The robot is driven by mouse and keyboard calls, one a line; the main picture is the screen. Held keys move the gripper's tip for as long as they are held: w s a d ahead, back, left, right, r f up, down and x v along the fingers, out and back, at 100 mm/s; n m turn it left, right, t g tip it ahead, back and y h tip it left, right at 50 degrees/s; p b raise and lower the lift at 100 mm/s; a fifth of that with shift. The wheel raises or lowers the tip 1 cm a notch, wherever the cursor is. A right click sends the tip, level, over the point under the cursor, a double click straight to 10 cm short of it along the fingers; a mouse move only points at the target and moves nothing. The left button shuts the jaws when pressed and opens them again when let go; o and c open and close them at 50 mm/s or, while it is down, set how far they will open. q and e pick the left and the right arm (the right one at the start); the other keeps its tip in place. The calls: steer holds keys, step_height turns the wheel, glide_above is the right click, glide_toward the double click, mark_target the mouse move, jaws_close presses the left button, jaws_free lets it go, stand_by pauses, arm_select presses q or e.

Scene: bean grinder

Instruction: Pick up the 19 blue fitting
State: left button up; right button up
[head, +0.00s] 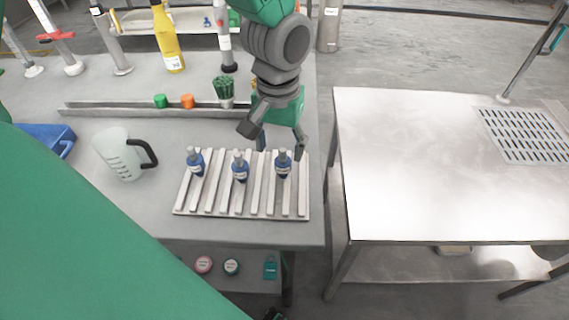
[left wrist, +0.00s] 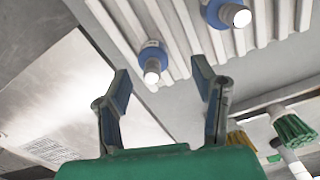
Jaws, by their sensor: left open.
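Three blue fittings with grey tops stand on a slatted rack (head: 210,208): a left one (head: 196,163), a middle one (head: 240,170) and a right one (head: 283,165). Their labels are too small to read, so I cannot tell which is the 19. My left gripper (head: 272,143) is open and empty just behind the right fitting. In the left wrist view, the gripper (left wrist: 162,80) has its fingers spread, with one blue fitting (left wrist: 152,60) seen between and beyond the fingertips. Another fitting (left wrist: 228,14) shows at the top. My right gripper is not in view.
A clear jug (head: 118,155) with a black handle stands left of the rack. A metal rail (head: 130,110), green and orange caps and a green brush (head: 224,90) are behind. A bare steel table (head: 430,170) stands right, across a gap.

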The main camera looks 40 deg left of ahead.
mark_target(280, 159)
arm_select(q)
steer(key=f, duration=0.2)
steer(key=f+b, duration=0.1)
steer(key=f, duration=0.1)
steer(key=shift+d+f, duration=0.2)
steer(key=shift+f, duration=0.15)
steer(key=shift+d+f, duration=0.1)
steer(key=shift+d, duration=0.6)
steer(key=shift+a, duration=0.35)
steer(key=c, duration=1)
steer(key=shift+a, duration=0.25)
jaws_close()
steer(key=shift+s+a, duration=0.1)
steer(key=shift+a, duration=0.1)
